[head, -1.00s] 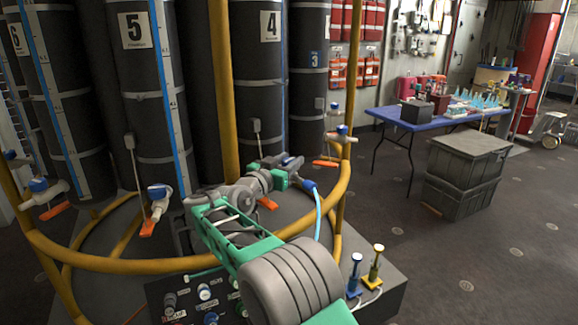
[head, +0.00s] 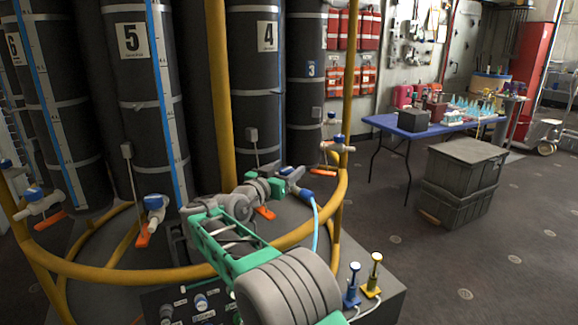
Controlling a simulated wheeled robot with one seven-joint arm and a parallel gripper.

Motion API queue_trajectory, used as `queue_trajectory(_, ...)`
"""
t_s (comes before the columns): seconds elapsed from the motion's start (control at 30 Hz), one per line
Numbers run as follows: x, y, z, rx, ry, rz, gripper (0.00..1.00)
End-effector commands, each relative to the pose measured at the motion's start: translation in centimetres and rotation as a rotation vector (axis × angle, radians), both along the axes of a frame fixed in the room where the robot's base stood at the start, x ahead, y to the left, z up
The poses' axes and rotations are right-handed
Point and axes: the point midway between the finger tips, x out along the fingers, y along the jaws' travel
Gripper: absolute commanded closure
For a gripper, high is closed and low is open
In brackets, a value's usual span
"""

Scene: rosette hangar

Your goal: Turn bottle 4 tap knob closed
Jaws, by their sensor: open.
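Bottle 4 (head: 265,95) is a tall dark cylinder with a white number label, in the head view. Its tap is mostly hidden behind my wrist; an orange lever (head: 265,212) shows just below the wrist, and I cannot make out the knob. My gripper (head: 298,176) is open, at the end of the green and grey arm, in front of the foot of bottle 4. A blue fitting (head: 305,193) with a light blue hose sits by the fingertips. I cannot tell whether the fingers touch anything.
A yellow rail (head: 130,266) rings the bottles, with upright posts, and my arm crosses over it. Bottle 5's tap (head: 154,203) is at left, another tap (head: 333,146) at right. Blue and yellow valves (head: 352,285) stand near my arm. A blue table (head: 380,121) and grey crates (head: 458,185) are at right.

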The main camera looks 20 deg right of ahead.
Motion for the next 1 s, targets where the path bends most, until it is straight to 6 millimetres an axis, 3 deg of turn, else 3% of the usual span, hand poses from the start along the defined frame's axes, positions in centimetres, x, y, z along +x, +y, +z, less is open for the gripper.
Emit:
queue_trajectory(0.17,0.0,-0.1,3.3,0.003,-0.006,-0.001,0.39)
queue_trajectory(0.43,-5.2,0.5,9.1,0.003,-0.006,0.002,0.39)
queue_trajectory(0.7,-11.8,1.1,11.7,0.001,-0.003,0.003,0.39)
queue_trajectory(0.83,-13.4,1.2,12.5,0.001,-0.003,0.001,0.39)
queue_trajectory(1.0,-14.0,1.2,12.8,0.000,0.000,0.000,0.39)
